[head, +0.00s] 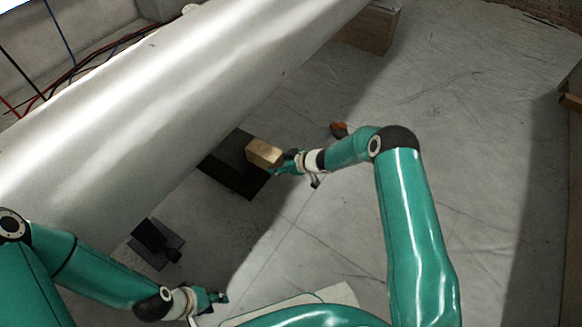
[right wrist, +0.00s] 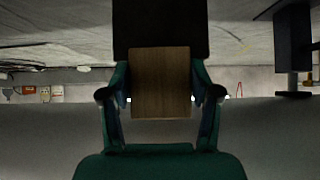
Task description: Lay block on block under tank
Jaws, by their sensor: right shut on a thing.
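The tank (head: 190,80) is a long, pale grey cylinder lying diagonally across the head view. My right gripper (head: 279,162) is shut on a light wooden block (head: 263,152), beside the tank's right side. The right wrist view shows the block (right wrist: 160,82) between both fingers (right wrist: 160,95). A dark, flat, square-edged piece (head: 243,182) lies on the floor beneath the held block and reaches toward the tank. Whether another block stands on it is too dark to tell. My left gripper (head: 213,298) is low at the front, apart from the blocks; its fingers are too small to read.
A wooden support block (head: 370,30) stands by the tank's far end. A small orange thing (head: 339,130) lies behind my right wrist. A black object (head: 155,242) on a dark plate sits near the tank at lower left. Open sheeted floor (head: 480,150) lies to the right.

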